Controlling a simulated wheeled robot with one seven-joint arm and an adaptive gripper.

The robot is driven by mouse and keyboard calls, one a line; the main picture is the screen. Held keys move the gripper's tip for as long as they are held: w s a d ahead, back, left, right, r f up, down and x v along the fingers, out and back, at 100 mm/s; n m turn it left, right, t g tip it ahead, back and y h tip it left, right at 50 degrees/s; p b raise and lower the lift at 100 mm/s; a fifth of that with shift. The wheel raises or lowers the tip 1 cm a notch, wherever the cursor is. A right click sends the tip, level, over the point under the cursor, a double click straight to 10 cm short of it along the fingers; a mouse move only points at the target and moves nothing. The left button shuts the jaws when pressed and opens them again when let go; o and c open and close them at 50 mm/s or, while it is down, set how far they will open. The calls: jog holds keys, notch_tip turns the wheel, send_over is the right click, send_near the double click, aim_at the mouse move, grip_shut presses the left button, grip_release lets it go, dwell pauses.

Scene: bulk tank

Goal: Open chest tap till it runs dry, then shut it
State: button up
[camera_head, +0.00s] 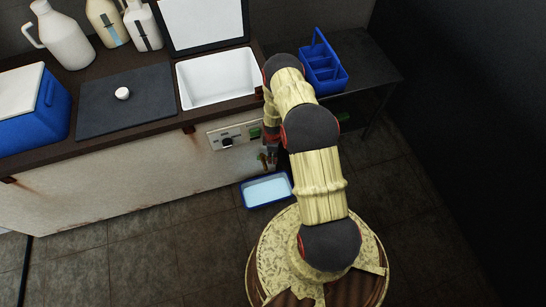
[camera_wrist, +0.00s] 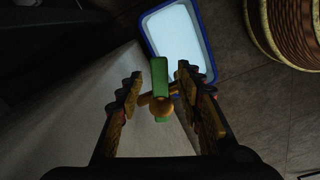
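The tap shows in the wrist view as a brass body (camera_wrist: 160,108) with a green lever handle (camera_wrist: 160,78). My gripper (camera_wrist: 159,76) is open, with one finger on each side of the handle and visible gaps between. In the head view my gripper (camera_head: 269,158) is low at the chest's front, and my arm hides the tap. The chest (camera_head: 110,185) is a long, stained white cabinet with a dark top and an open white basin (camera_head: 217,78). A blue tray (camera_head: 267,205) holding pale liquid sits on the floor below. I cannot see whether the tap runs.
A control panel (camera_head: 233,134) is on the chest front beside my gripper. A dark table (camera_head: 375,72) with a blue caddy (camera_head: 322,68) stands right. Jugs (camera_head: 62,38), a blue cooler (camera_head: 32,122) and a closed lid (camera_head: 122,105) occupy the left top. The front floor is clear.

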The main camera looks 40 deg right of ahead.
notch_tip(320, 180, up, 11)
dwell(0.4)
jog(key=shift+c, duration=0.3)
